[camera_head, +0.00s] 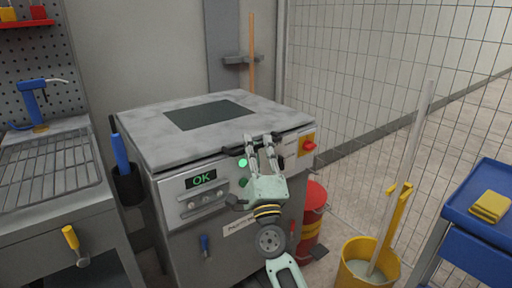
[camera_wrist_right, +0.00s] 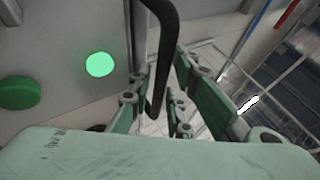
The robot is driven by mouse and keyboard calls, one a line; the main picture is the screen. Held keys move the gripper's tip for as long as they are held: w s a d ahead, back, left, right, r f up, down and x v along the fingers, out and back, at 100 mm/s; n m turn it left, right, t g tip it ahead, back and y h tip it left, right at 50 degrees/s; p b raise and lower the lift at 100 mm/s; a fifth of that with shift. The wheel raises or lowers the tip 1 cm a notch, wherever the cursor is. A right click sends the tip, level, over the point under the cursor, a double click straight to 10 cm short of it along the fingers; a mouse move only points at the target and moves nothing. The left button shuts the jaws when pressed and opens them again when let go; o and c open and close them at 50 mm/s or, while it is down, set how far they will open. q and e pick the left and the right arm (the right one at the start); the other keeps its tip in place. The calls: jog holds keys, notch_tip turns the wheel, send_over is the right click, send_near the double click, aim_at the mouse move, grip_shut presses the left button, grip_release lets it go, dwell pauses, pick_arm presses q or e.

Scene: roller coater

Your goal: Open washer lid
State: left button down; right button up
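The washer (camera_head: 225,225) is a grey cabinet with a green "OK" display on its front. Its grey lid (camera_head: 165,143), with a dark panel in the top, lies flat and closed. A black handle bar runs along the lid's front edge; in the right wrist view the handle (camera_wrist_right: 165,40) passes between my fingers. My right gripper (camera_head: 262,138) is at the lid's front edge, its fingers apart on either side of the handle. In the wrist view I see gaps between the bar and the fingers (camera_wrist_right: 158,100). My left gripper is not in view.
A green lit button (camera_wrist_right: 100,64) is beside the gripper on the front panel. A red emergency button (camera_head: 309,146) is right of it.

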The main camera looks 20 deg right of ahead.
jog(key=shift+w+r, duration=0.1)
jog(key=shift+w, duration=0.1)
jog(key=shift+c, duration=0.3)
grip_shut()
